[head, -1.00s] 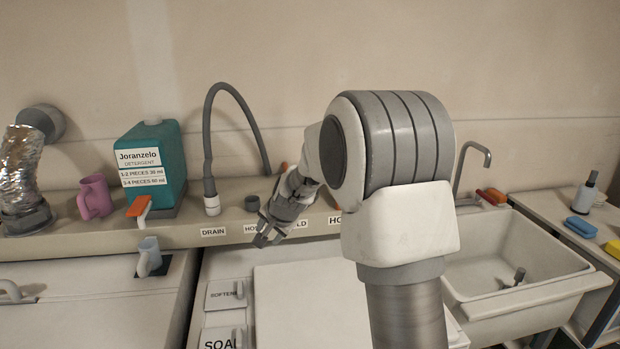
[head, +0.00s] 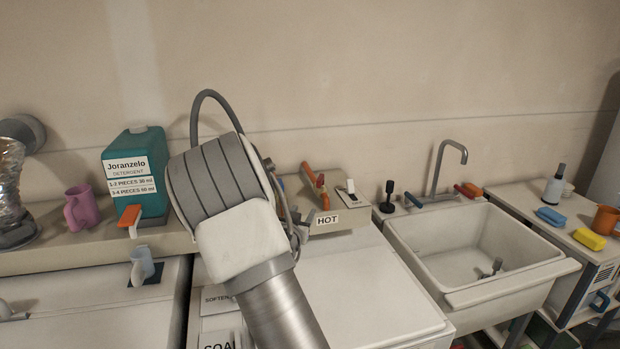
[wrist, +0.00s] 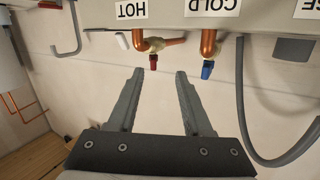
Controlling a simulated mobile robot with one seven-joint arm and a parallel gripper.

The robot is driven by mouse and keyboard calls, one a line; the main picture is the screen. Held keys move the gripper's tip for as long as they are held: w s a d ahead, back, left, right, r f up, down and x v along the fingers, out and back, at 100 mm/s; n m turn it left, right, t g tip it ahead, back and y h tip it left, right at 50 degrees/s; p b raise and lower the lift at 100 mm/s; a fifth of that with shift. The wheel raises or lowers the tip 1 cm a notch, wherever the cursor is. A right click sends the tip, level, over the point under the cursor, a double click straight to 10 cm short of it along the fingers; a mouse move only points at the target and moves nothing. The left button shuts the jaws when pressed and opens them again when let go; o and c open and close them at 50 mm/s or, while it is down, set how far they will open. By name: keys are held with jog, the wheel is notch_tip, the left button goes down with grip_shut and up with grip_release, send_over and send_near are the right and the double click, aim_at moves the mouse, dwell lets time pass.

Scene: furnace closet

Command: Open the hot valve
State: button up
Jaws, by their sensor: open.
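The hot valve has a small red handle (wrist: 153,62) on a copper pipe (wrist: 140,40) beside the upside-down HOT label (wrist: 131,10) in the wrist view. In the head view, a copper-coloured pipe with a red handle (head: 320,181) stands behind the HOT label (head: 327,220). My gripper (wrist: 159,72) is open and empty. In the wrist view the red handle shows between and just past its fingertips, apparently not touched; the depth gap is unclear. In the head view my arm hides most of the gripper.
A blue valve handle (wrist: 207,69) sits close beside the red one, by the COLD label (wrist: 212,6). A grey hose (wrist: 242,110) hangs next to it. The head view shows a teal detergent jug (head: 137,175), a pink mug (head: 82,208) and a white sink (head: 565,268).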

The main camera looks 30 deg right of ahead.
aim_at(318, 183)
jog(key=shift+t+h, duration=0.4)
jog(key=shift+h, duration=0.4)
jog(key=p+x, duration=0.1)
jog(key=x, duration=0.4)
jog(key=r+p+x, duration=0.1)
jog(key=x, duration=1.1)
jog(key=shift+s+d+r+p, duration=0.2)
jog(key=shift+d+r+p, duration=0.2)
grip_shut()
